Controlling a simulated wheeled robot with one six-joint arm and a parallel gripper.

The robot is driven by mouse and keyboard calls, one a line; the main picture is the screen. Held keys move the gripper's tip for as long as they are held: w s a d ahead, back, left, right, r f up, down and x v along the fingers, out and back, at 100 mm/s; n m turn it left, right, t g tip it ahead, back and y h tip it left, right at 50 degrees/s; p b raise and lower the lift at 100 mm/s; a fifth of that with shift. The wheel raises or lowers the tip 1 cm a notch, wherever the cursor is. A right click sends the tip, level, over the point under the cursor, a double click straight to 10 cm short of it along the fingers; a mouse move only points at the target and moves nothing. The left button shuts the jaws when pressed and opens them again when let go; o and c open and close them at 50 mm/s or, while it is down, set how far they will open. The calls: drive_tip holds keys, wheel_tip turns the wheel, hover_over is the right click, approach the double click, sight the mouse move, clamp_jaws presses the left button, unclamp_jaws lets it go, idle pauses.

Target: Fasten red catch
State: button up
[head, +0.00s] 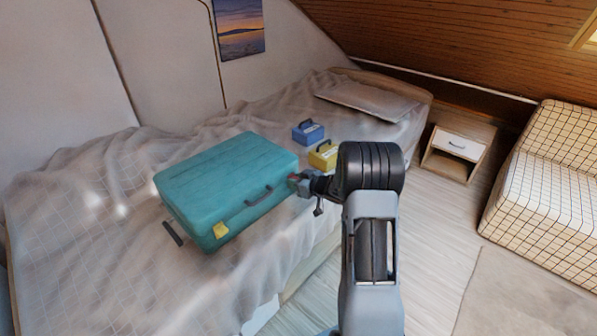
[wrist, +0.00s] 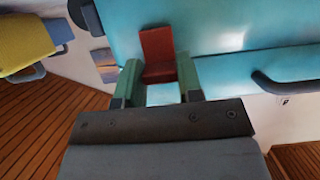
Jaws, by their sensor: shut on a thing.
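A teal suitcase (head: 225,180) lies on the bed with its lid down. The red catch (wrist: 158,52) is on its front side, near the right end; in the head view a small red bit (head: 294,177) of it shows beside my gripper (head: 304,184). In the wrist view my gripper (wrist: 158,66) has its two green fingers on either side of the red catch and is shut on it. I cannot tell whether the catch lies flat against the suitcase. A yellow catch (head: 220,229) sits toward the left end of the same side.
The dark suitcase handle (head: 258,196) lies between the catches. A blue box (head: 308,132) and a yellow box (head: 323,155) stand on the bed (head: 80,270) behind the suitcase. A nightstand (head: 458,150) and a checked sofa (head: 545,190) stand at right. Bare floor lies between bed and sofa.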

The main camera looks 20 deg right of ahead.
drive_tip(key=shift+w+r, duration=0.1)
idle(0.4)
drive_tip(key=o, duration=0.9)
drive_tip(key=shift+o, duration=0.2)
drive_tip(key=p+v, duration=0.4)
drive_tip(key=v, duration=1)
drive_tip(key=shift+w+r, duration=0.15)
